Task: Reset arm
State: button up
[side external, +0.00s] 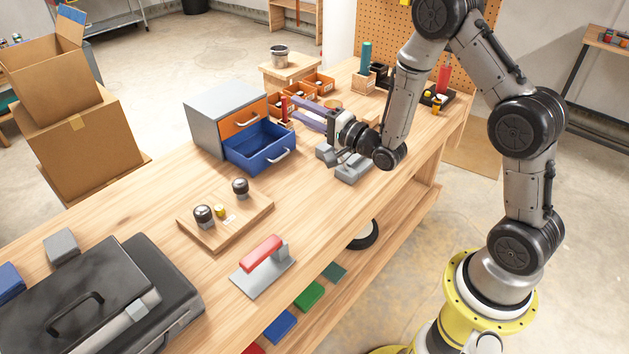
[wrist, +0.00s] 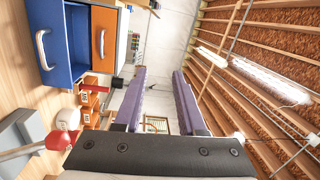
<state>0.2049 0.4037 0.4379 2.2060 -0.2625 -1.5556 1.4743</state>
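My gripper (side external: 308,116) is above the workbench, near the open blue drawer, in the side external view. Its two purple fingers also show in the wrist view (wrist: 160,98), spread apart with nothing between them. The fingers point level, away from my base, and the wrist view looks past them to the wall and ceiling. A grey metal block (side external: 352,168) sits on the bench below my wrist. I cannot tell from these views how far the gripper is above the bench.
A grey cabinet has an open blue drawer (side external: 258,146) and a shut orange drawer (side external: 243,115), close to my gripper. Orange bins (side external: 318,84) stand behind. A wooden board with knobs (side external: 225,216), a red-handled trowel (side external: 262,265) and a black case (side external: 110,300) occupy the front bench.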

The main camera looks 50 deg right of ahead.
notch_tip(320, 180, up, 13)
jog(key=s+a+n, duration=0.2)
jog(key=n, duration=0.1)
jog(key=s+a+r+n+g, duration=0.2)
jog(key=s+r+n, duration=0.2)
jog(key=s+r, duration=0.35)
jog(key=s+f+n+g, duration=0.4)
jog(key=s+f+g, duration=0.1)
jog(key=s, duration=0.7)
jog(key=s+f+n+g+h, duration=0.1)
jog(key=s+f+n+g, duration=0.4)
jog(key=s+f, duration=0.3)
jog(key=s+g, duration=0.1)
jog(key=s, duration=0.3)
jog(key=shift+a+f, duration=0.25)
jog(key=shift+f, duration=0.05)
